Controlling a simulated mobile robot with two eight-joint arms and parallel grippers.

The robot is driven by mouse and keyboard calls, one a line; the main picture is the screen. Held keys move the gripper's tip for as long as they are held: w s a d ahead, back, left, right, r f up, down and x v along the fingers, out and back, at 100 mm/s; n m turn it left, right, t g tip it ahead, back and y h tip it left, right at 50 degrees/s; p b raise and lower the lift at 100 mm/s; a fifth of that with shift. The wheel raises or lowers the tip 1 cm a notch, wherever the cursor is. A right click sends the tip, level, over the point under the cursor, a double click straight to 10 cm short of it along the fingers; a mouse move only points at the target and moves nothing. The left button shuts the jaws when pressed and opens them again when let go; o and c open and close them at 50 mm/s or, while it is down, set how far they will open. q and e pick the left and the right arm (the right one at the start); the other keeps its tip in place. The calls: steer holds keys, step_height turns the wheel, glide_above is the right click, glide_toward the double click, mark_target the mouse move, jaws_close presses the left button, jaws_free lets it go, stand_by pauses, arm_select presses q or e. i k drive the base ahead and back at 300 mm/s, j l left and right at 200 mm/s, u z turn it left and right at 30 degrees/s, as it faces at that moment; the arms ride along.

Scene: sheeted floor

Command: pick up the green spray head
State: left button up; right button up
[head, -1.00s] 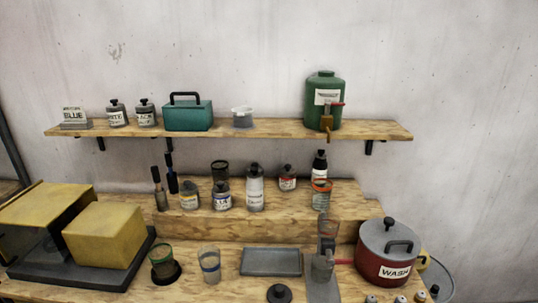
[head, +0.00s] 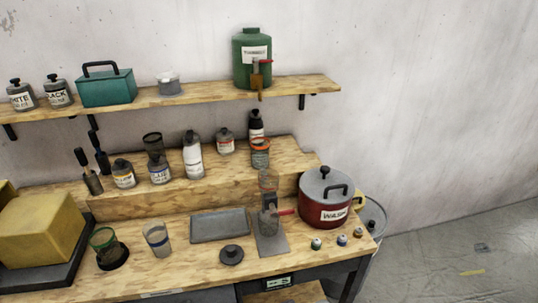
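Three small rounded pieces stand in a row at the front right of the bench top, in front of the red pot. The left one (head: 316,243) looks greenish and may be the green spray head, but it is too small to be sure. The middle piece (head: 341,239) and the right piece (head: 357,232) look pale with brownish parts. Neither of my grippers shows in the head view.
The red pot labelled WASH (head: 326,212) stands close behind the small pieces. A grey tray (head: 219,226), a dark lidded disc (head: 231,255) and a stand with a clear cup (head: 269,222) are to their left. A shelf (head: 190,94) runs above.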

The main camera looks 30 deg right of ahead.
mark_target(316, 244)
steer(key=z, duration=1.4)
steer(key=i+j+u, duration=0.3)
steer(key=k, duration=0.05)
